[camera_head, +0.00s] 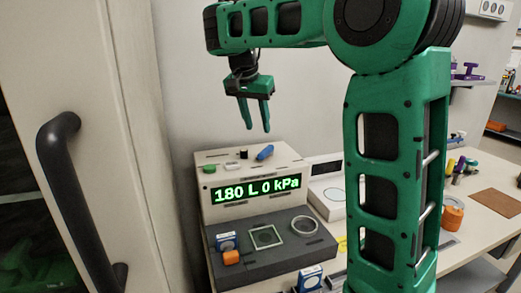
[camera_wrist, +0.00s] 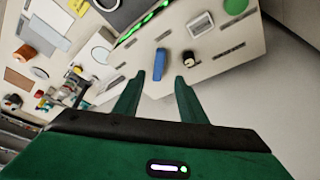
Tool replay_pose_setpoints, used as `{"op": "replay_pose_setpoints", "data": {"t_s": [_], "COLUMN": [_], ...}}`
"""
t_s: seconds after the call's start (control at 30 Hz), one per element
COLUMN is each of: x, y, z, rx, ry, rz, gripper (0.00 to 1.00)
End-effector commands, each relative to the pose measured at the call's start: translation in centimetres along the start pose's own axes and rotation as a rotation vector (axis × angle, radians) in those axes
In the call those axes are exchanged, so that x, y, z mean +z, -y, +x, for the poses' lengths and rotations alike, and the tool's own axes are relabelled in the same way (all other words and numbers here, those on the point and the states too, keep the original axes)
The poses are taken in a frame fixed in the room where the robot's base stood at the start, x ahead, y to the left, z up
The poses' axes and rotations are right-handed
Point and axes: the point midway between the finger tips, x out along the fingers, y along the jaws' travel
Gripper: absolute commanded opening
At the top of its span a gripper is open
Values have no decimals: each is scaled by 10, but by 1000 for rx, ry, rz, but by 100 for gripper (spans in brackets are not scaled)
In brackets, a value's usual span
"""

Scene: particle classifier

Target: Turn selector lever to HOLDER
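The selector lever, seemingly the blue handle (camera_head: 265,152), sits on the top panel of the classifier unit (camera_head: 290,157). In the wrist view the blue lever (camera_wrist: 160,63) lies just beyond the fingertips, between their lines. Labels around it are too small to read, so I cannot tell which position it points to. My gripper (camera_head: 257,128) hangs above the panel with its fingers pointing down. It is open and empty, apart from the lever; the wrist view shows the gap between the fingertips (camera_wrist: 160,76).
A black knob (camera_head: 243,154) and a green button (camera_head: 209,168) share the top panel. The display (camera_head: 257,190) reads "180 L 0 kPa". Below it, a dark tray (camera_head: 290,246) bears a square frame and a ring. A cabinet door with a black handle (camera_head: 75,190) stands at left.

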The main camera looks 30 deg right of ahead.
Motion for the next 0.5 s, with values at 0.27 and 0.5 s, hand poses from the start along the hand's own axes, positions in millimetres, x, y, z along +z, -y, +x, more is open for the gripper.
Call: {"op": "replay_pose_setpoints", "data": {"t_s": [0.27,0.5], "x": [0,0], "y": [-2,-1], "z": [37,78], "rx": [5,3], "ry": [2,2], "rz": [-1,0], "gripper": [38,38]}}
